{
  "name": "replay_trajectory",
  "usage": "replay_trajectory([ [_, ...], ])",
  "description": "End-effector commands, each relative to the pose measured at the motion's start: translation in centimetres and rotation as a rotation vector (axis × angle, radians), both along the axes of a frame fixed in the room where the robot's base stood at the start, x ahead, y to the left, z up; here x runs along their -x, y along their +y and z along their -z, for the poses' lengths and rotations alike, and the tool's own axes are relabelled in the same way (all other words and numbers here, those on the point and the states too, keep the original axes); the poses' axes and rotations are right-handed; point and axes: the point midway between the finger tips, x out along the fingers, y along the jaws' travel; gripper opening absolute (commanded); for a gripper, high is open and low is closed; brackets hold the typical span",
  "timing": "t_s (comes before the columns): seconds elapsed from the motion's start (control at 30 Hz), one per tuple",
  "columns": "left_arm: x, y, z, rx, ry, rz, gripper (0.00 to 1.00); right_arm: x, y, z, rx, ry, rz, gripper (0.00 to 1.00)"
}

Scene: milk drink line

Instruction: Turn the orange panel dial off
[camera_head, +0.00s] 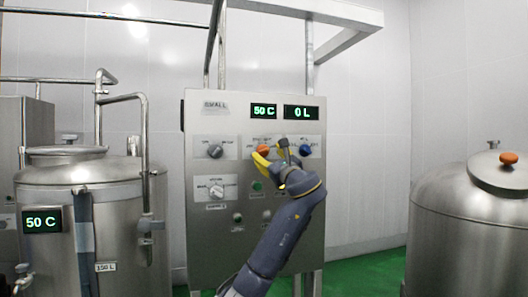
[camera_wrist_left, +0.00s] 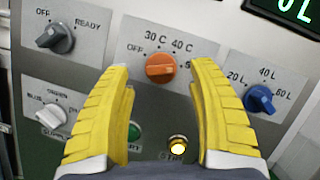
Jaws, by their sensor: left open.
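The orange dial (camera_wrist_left: 160,68) sits on the panel (camera_head: 200,120) between labels OFF, 30 C and 40 C, with another label partly hidden at its right. In the head view the orange dial (camera_head: 263,149) shows beside the yellow fingers. My left gripper (camera_wrist_left: 160,75) is open, with one yellow finger on each side of the dial and a gap to both. In the head view my left gripper (camera_head: 263,160) is in front of the panel. My right gripper is not in view.
A grey dial (camera_wrist_left: 55,38) is left of the orange one, a blue dial (camera_wrist_left: 260,98) right, a white dial (camera_wrist_left: 48,115) lower left. Steel tanks (camera_head: 80,200) (camera_head: 465,225) stand at both sides.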

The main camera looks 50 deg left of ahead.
Motion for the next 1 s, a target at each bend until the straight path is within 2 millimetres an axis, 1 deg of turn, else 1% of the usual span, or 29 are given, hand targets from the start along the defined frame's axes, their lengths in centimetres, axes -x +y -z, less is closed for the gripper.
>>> replay_trajectory([
  [0.03, -0.1, 0.7, -0.3, -0.001, -0.001, -0.002, 0.59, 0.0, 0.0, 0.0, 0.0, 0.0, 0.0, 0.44],
  [0.1, -0.3, 1.5, -0.6, 0.0, -0.001, -0.002, 0.59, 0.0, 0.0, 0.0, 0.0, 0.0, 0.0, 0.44],
  [0.3, -0.7, 2.9, -1.2, 0.0, 0.0, -0.001, 0.59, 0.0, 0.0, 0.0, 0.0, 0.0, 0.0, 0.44],
  [0.5, -0.9, 3.4, -1.3, 0.001, -0.001, 0.001, 0.59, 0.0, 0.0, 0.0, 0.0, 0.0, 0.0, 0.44],
  [0.8, -0.9, 3.5, -1.3, 0.0, -0.001, 0.0, 0.58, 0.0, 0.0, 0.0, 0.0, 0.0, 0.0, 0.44],
  [1.0, -0.9, 3.5, -1.3, 0.0, -0.001, 0.0, 0.35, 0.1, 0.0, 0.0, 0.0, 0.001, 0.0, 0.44],
])
